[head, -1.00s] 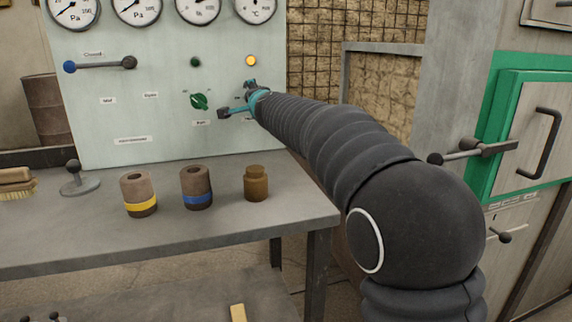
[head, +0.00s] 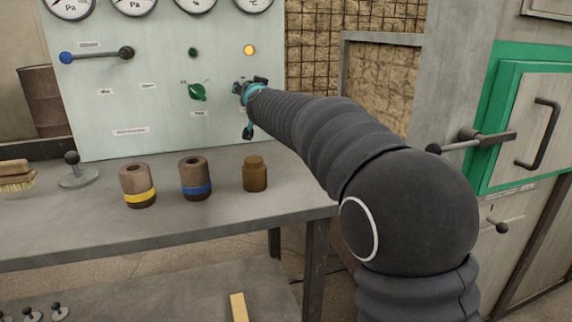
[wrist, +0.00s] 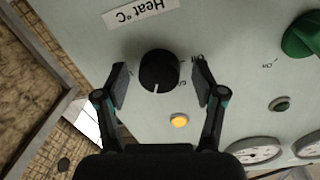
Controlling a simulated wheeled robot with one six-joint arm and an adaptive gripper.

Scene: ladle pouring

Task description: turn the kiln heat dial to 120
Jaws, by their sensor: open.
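The heat dial, a round black knob with a white pointer line (wrist: 159,70), is on the pale panel beside an upside-down "Heat °C" label (wrist: 138,13) in the wrist view. Its pointer line faces the bottom of the picture. My gripper (wrist: 161,82) is open, with one finger on each side of the knob and visible gaps between. In the head view my gripper (head: 247,105) is at the right part of the panel and hides the dial. Most of the dial's scale marks are too small or covered to read.
A green knob (head: 197,92) is left of my gripper, and a lit yellow lamp (head: 249,50) is above it. Gauges line the panel top. A brown jar (head: 255,174) and two banded cylinders (head: 138,189) (head: 196,180) stand on the bench below.

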